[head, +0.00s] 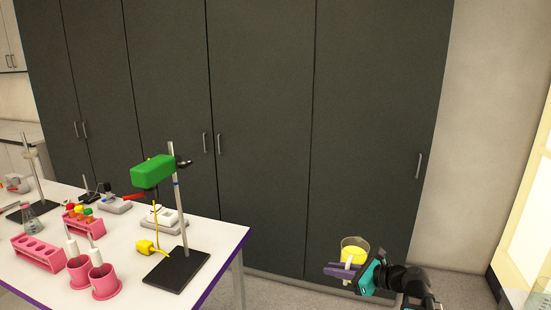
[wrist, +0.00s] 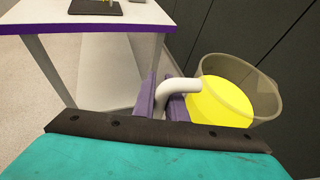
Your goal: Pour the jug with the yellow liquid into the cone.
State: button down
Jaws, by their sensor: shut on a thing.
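The jug with the yellow liquid (head: 354,254) is at the lower right of the head view, off the table and in front of the dark cabinets. It is see-through, looks roughly upright and has a white handle. My gripper (head: 344,272) is shut on that handle. In the wrist view the purple fingers of my gripper (wrist: 166,106) close around the handle, and the jug (wrist: 262,95) hangs to their right. A small cone-shaped flask (head: 31,220) stands at the far left of the table; I cannot tell whether it is the cone of the task.
The white table (head: 215,240) with a purple edge fills the left. On it are a retort stand (head: 180,270) with a green block (head: 153,171), pink cups (head: 104,284), a pink rack (head: 38,253) and scales (head: 165,220). Bare floor separates jug and table.

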jog(key=shift+s+a+f+n+g+y, duration=0.1)
jog(key=shift+s+a+n+g+y, duration=0.15)
jog(key=shift+s+a+n+g, duration=0.25)
jog(key=shift+s+a+f+n+g+y, duration=0.1)
jog(key=shift+s+a+n+g+y, duration=0.15)
jog(key=shift+s, duration=0.4)
jog(key=shift+r, duration=0.1)
notch_tip(320, 180, up, 6)
jog(key=p, duration=0.5)
notch_tip(320, 180, down, 6)
jog(key=b, duration=0.5)
dwell(0.6)
notch_tip(320, 180, up, 7)
jog(key=p, duration=0.6)
jog(key=shift+p, duration=0.3)
jog(key=shift+f, duration=0.2)
